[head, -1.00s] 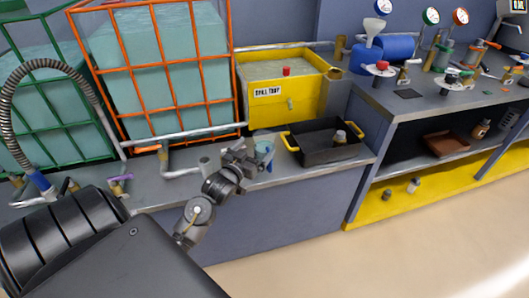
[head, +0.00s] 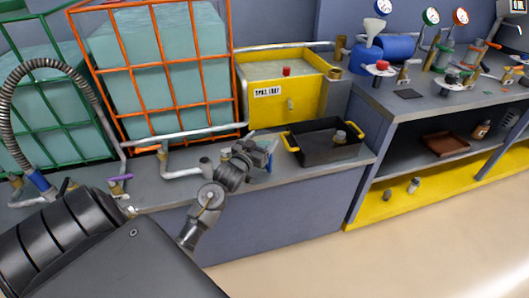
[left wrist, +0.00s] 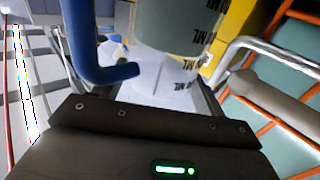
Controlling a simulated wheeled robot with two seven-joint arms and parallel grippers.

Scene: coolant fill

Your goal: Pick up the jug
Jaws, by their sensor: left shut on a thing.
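The jug is clear with a blue handle and dark ML markings. It fills the upper middle of the left wrist view (left wrist: 180,30), with its blue handle (left wrist: 100,60) to the left. In the head view only a little of the jug shows, mainly the blue handle (head: 269,162), over the bench by the black tray. My left gripper (head: 258,152) is shut on the jug and hides most of it. I cannot tell whether the jug's base touches the bench. My right gripper is not in view.
A black tray with yellow handles (head: 325,152) stands close right of the jug. The yellow spill tray box (head: 310,98) is behind it. An orange-caged tank (head: 165,125) and pipe valve (head: 180,172) are to the left. The floor (head: 300,260) in front is clear.

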